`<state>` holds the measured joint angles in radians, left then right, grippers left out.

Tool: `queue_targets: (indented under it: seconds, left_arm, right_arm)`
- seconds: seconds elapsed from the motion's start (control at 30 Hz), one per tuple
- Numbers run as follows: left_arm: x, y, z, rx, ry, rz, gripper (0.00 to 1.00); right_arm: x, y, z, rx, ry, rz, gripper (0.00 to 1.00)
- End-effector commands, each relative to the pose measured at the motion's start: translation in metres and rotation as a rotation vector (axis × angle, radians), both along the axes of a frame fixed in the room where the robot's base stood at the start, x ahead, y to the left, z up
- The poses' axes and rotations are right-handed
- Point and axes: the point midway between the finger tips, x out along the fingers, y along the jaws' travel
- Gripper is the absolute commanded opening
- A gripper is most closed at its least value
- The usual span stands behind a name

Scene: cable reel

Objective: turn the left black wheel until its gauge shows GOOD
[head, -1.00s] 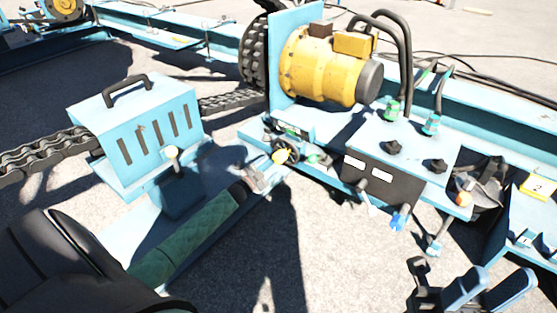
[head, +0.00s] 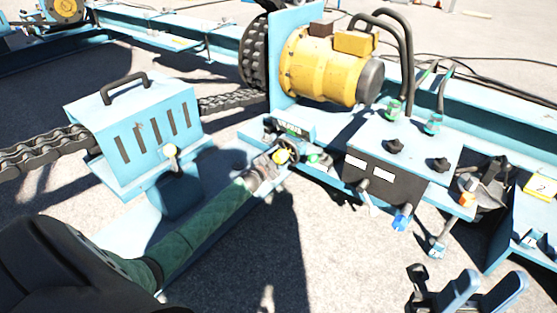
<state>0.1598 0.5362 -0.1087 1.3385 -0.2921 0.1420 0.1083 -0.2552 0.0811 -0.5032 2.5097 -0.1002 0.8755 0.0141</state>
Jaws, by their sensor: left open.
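A small black wheel (head: 294,153) sits low at the front of the blue frame, below the yellow motor. A yellow knob (head: 281,156) shows at its left side. A small gauge housing (head: 291,130) with a green patch stands just above the wheel; I cannot read its word. My left arm, in a green sleeve, reaches up from the lower left. My left gripper (head: 271,163) is open at the wheel's left side, close to the yellow knob. I cannot tell whether it touches. It partly hides the wheel's left edge. My right gripper is not clearly in view.
A slotted blue box (head: 150,130) with a handle stands left of my arm. A yellow motor (head: 325,70) rises behind the wheel. A blue control box (head: 405,150) with black knobs and levers is to the right. A blue forked part (head: 460,290) shows at lower right.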

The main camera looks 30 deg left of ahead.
Motion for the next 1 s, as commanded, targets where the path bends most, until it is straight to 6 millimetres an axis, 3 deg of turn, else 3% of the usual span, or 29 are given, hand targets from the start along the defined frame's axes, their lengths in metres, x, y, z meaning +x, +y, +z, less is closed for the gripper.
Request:
queue_targets:
  seconds: [0.13,0.17,0.47,0.77,1.0]
  left_arm:
    - [0.0,0.0,0.0,0.0,0.0,0.0,0.68]
    - [0.0,0.0,0.0,0.0,0.0,0.0,0.64]
    - [0.0,0.0,0.0,0.0,0.0,0.0,0.06]
    - [0.0,0.0,0.001,0.043,-0.003,0.001,0.06]
    - [0.0,0.001,0.002,0.183,-0.014,0.001,0.06]
  right_arm:
    - [0.0,0.0,0.0,0.0,-0.001,0.0,0.36]
    - [0.0,0.0,0.0,0.0,-0.001,0.0,0.36]
    - [-0.001,0.0,-0.002,0.002,0.005,0.001,0.36]
    - [-0.001,-0.001,0.002,0.007,0.004,0.001,0.36]
    - [-0.002,-0.003,0.013,0.022,-0.007,0.006,0.36]
